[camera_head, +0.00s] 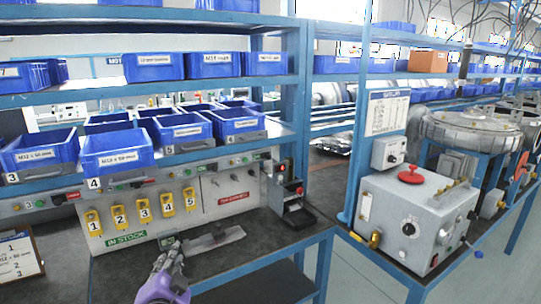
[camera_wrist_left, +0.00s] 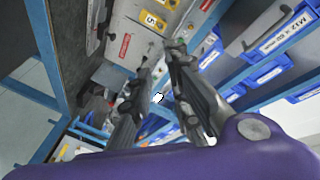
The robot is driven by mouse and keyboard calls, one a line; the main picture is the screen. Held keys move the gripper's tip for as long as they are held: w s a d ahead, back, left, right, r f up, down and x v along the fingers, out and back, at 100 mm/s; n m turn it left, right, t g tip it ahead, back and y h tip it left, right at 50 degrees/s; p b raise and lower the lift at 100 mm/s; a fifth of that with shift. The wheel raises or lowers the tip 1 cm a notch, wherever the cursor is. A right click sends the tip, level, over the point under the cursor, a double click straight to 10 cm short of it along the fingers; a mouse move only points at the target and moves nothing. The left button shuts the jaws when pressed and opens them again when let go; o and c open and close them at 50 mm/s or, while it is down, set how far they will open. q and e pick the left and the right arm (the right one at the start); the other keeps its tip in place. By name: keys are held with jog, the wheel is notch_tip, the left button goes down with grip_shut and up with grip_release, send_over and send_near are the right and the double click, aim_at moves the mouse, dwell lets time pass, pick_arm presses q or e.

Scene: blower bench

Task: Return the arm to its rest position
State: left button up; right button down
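My left gripper (camera_head: 172,250) is low in the head view, over the front part of the dark bench top, with its purple wrist below it. In the left wrist view the two dark fingers (camera_wrist_left: 160,54) stand apart with a narrow gap. Nothing is held between them. The wrist view looks past the fingers to the bench panel and blue bins. My right gripper is in neither view.
A grey flat piece (camera_head: 215,240) lies on the bench beside the gripper. Behind stand a panel with numbered yellow tags (camera_head: 143,208) and blue bins (camera_head: 117,153) on shelves. A black stand (camera_head: 297,205) and a grey machine box (camera_head: 410,215) are further right.

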pick_arm(q)
jog(key=s+d+f+n+g+h+p, duration=0.1)
jog(key=s+d+f+n+g+h, duration=0.15)
jog(key=s+f, duration=1.1)
jog(key=s+d+f+n+g+h+p, duration=0.1)
jog(key=s+d+f+n+g, duration=0.25)
jog(key=s+f, duration=1)
jog(key=s+f+n+g, duration=0.1)
jog(key=s+f+g, duration=0.1)
jog(key=s, duration=1.3)
jog(key=shift+s, duration=0.35)
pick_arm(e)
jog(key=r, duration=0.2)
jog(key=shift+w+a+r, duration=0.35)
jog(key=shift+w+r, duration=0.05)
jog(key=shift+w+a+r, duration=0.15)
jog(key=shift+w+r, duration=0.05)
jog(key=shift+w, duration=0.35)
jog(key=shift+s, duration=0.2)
